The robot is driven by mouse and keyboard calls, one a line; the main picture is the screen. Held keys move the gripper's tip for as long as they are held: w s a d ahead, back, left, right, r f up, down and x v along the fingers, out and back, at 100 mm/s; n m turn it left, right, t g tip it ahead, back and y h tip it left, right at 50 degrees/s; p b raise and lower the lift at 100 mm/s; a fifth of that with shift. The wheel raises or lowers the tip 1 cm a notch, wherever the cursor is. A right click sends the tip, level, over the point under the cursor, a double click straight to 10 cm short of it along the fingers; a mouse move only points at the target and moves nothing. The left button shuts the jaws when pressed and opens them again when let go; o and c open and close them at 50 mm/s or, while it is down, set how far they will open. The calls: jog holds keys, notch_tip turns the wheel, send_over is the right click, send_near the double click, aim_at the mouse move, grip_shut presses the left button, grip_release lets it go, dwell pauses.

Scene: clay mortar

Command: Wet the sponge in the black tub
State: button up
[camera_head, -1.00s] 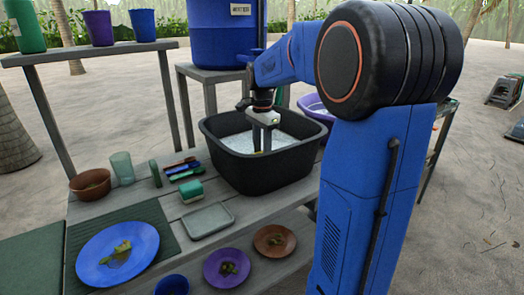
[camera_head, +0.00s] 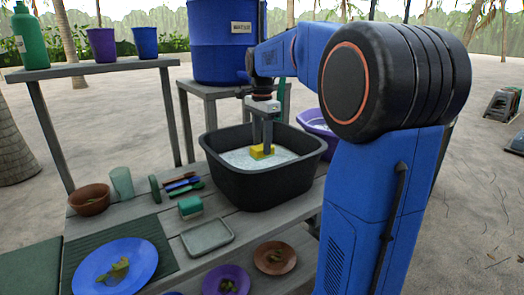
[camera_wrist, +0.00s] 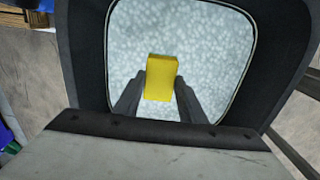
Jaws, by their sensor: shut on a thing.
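The black tub (camera_head: 265,187) stands on the grey table and holds pale, foamy-looking water (camera_head: 236,160). My gripper (camera_head: 263,145) points down into the tub and is shut on the yellow sponge (camera_head: 258,154). The sponge sits at or just above the water surface; I cannot tell whether it touches. In the wrist view the sponge (camera_wrist: 161,78) lies between my two fingers (camera_wrist: 160,100), with the water (camera_wrist: 205,50) around it and the tub's dark wall (camera_wrist: 275,60) outside.
A green sponge or block (camera_head: 190,207), a grey dish (camera_head: 207,237) and several brushes (camera_head: 183,184) lie left of the tub. A blue plate (camera_head: 145,262) with scraps is at front left. A blue barrel (camera_head: 225,45) stands behind; a purple basin (camera_head: 318,122) is behind right.

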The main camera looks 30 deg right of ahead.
jog(key=shift+r, duration=3.95)
